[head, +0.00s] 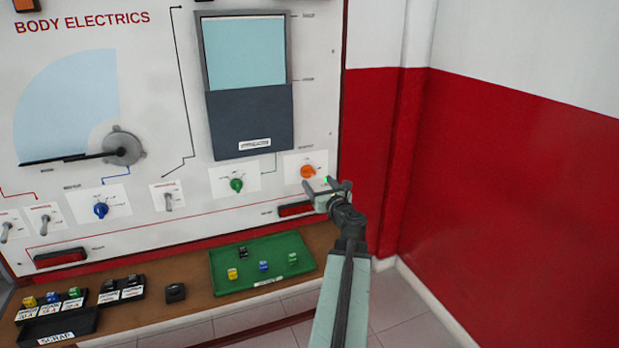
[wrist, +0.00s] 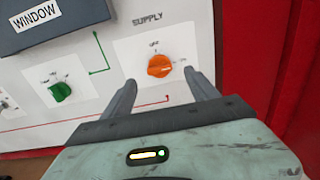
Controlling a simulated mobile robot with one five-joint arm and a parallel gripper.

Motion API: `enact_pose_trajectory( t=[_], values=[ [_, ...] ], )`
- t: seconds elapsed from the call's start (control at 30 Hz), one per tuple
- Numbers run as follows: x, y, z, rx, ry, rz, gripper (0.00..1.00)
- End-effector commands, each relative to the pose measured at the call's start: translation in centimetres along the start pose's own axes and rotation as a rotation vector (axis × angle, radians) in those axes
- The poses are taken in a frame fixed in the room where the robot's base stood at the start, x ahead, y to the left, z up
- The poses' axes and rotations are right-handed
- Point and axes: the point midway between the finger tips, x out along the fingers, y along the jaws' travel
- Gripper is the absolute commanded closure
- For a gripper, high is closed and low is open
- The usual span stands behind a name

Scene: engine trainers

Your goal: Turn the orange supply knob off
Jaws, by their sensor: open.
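The orange supply knob (head: 307,171) sits on a white plate at the lower right of the trainer board. In the wrist view the orange knob (wrist: 160,65) is below the word SUPPLY, with an OFF mark above it and its pointer turned towards the right. My gripper (head: 327,184) is just below and right of the knob in the head view. In the wrist view my gripper (wrist: 160,84) is open and empty, with one finger on each side of the knob's lower part. Whether the fingers touch the knob cannot be told.
A green knob (head: 236,185) and a blue knob (head: 101,210) are further left on the board. A dark window panel (head: 250,124) is above. A green tray (head: 222,285) with several small blocks lies on the brown shelf below. A red and white wall (head: 510,170) stands to the right.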

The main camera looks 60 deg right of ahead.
Motion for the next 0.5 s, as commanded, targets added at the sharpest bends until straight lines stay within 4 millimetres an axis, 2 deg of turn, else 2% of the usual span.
enact_pose_trajectory(
  t=[0.3, 0.4, 0.5],
  values=[
    [5.8, 0.0, 0.0, -0.003, 0.001, 0.003, 0.32],
    [7.0, 0.1, 0.0, -0.003, 0.001, 0.004, 0.32],
    [7.2, 0.2, 0.0, -0.004, 0.001, 0.004, 0.32]
  ],
)
